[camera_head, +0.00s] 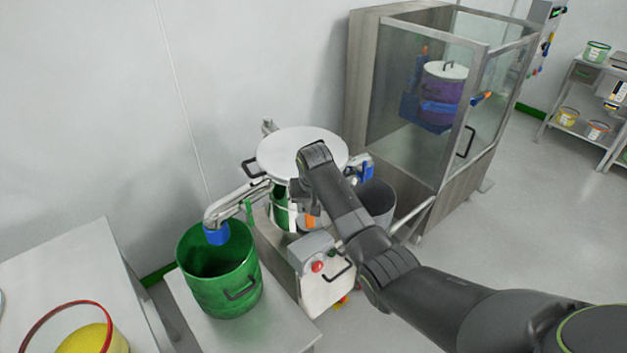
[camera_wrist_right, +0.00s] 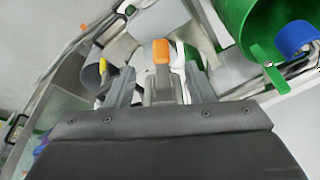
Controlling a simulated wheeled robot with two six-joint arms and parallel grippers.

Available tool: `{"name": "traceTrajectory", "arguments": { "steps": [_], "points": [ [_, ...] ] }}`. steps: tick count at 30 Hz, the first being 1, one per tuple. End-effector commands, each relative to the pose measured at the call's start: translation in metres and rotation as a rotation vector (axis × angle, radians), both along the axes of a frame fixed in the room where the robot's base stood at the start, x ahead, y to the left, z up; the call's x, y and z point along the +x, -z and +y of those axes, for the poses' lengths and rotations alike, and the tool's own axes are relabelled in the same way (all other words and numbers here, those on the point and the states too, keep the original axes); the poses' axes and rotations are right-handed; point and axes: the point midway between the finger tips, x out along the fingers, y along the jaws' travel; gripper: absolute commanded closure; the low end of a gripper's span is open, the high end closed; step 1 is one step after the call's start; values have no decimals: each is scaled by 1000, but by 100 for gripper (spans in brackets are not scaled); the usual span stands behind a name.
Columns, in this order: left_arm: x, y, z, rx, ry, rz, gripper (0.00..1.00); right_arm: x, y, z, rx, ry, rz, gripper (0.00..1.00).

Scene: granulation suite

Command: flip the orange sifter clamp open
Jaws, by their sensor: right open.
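The orange sifter clamp (camera_head: 310,220) shows as a small orange tip on the front of the sifter (camera_head: 283,207), just below my right gripper (camera_head: 303,197) in the head view. In the right wrist view the clamp's orange end (camera_wrist_right: 161,51) tops a grey lever. My right gripper (camera_wrist_right: 158,75) is open, with one finger on each side of that lever. I cannot tell whether the fingers touch it. My arm hides part of the sifter and clamp in the head view. My left gripper is not in view.
The sifter has a white lid (camera_head: 285,148) and a control box with a red button (camera_head: 317,266). A green bucket (camera_head: 222,290) stands under the blue-ended spout (camera_head: 216,234). A grey bin (camera_head: 376,202) stands to the right, near a glass cabinet (camera_head: 410,140).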

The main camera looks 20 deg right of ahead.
Motion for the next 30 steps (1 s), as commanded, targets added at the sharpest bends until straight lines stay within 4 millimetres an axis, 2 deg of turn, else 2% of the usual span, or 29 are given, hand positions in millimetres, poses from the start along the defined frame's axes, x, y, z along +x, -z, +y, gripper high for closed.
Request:
{"name": "traceTrajectory", "arguments": {
  "steps": [9, 15, 21, 30],
  "points": [
    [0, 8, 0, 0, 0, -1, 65, -14, -64, 3, 0, 1, -8, 51],
    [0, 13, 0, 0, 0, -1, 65, -23, -98, 4, -1, 1, -6, 51],
    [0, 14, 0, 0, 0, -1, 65, -27, -112, 5, -1, 1, -3, 51],
    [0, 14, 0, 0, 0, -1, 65, -27, -113, 5, -1, 1, -2, 51]
  ]
}}
